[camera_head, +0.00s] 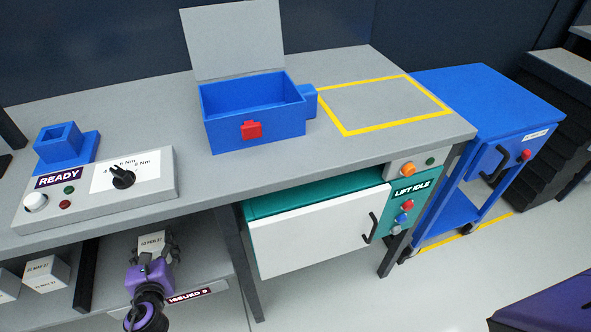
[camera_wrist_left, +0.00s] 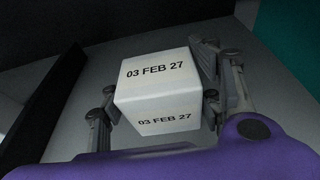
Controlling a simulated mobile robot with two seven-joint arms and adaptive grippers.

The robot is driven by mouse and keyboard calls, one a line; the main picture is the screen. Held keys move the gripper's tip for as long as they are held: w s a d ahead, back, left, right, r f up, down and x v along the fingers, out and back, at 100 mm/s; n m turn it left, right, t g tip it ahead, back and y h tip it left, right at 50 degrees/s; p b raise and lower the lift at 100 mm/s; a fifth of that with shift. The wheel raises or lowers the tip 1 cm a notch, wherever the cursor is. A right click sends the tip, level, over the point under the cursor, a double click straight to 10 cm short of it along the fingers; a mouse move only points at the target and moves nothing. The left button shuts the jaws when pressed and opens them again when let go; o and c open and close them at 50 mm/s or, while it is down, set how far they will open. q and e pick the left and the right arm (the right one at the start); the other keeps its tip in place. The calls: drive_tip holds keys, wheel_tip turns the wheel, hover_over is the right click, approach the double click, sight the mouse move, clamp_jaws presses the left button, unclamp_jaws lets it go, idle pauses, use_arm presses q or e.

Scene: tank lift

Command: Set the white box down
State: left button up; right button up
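The white box (camera_head: 152,244) is a small cube with a printed date. The left wrist view shows it close up (camera_wrist_left: 158,95) and the date reads 03 FEB 27. My left gripper (camera_head: 156,250) is at the lower shelf area under the bench, with its fingers on both sides of the box. In the left wrist view the fingers (camera_wrist_left: 160,92) lie against or very close to the box's two sides. Whether the box's underside touches the shelf (camera_head: 205,262) is hidden. My right gripper does not show.
Other white boxes (camera_head: 46,273) stand left of a dark divider (camera_head: 86,275) on the lower shelf. A label reading ISSUED (camera_head: 190,295) is on the shelf's front edge. Above are the bench top (camera_head: 350,150), an open blue bin (camera_head: 255,130) and a control panel (camera_head: 95,190).

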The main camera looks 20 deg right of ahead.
use_arm(q)
drive_tip(key=o, duration=0.4)
drive_tip(key=shift+c, duration=0.2)
